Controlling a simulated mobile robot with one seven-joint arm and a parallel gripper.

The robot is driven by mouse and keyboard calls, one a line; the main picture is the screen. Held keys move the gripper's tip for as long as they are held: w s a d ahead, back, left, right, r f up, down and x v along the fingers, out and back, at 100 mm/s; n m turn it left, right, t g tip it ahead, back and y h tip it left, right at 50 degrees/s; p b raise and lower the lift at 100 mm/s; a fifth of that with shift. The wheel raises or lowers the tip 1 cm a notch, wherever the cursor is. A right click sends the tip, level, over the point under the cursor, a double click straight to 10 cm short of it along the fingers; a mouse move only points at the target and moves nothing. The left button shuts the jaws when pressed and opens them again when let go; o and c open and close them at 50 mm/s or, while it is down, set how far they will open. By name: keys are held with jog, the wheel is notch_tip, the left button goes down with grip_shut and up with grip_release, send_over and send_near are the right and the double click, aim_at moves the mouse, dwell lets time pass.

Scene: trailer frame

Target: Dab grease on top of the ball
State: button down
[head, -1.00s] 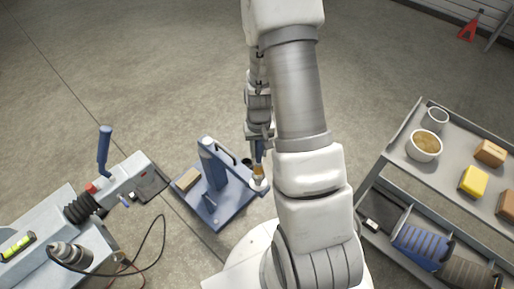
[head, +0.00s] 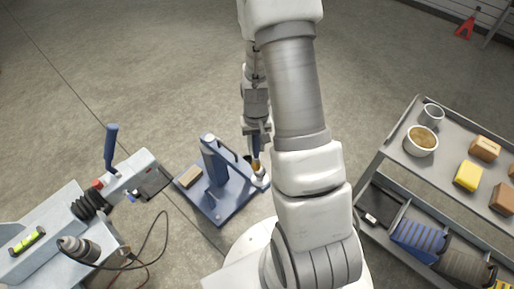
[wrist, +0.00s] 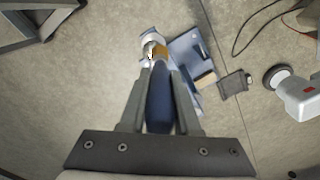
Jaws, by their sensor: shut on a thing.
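My gripper (head: 256,148) is shut on a brush with a blue handle (wrist: 158,105). The brush's tan bristles (wrist: 161,52) point away from the gripper, down toward the ball. The pale, shiny ball (head: 262,181) sits at the right end of a blue stand (head: 212,160); it also shows in the wrist view (wrist: 151,39). In both views the bristle end overlaps or borders the ball. I cannot tell whether it touches. No grease can be made out on the ball's top. The gripper's fingertips (wrist: 158,72) lie on both sides of the handle.
A wooden block (head: 190,178) lies on the stand's base plate. The trailer coupling (head: 130,180) with a blue lever is at left, near loose cables. At right, a grey cart (head: 405,168) holds a bowl of brown stuff (head: 421,142), a metal cup (head: 432,115) and boxes.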

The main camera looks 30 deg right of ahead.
jog(key=shift+r+p, duration=1.75)
jog(key=shift+r, duration=0.85)
jog(key=shift+w+d, duration=0.1)
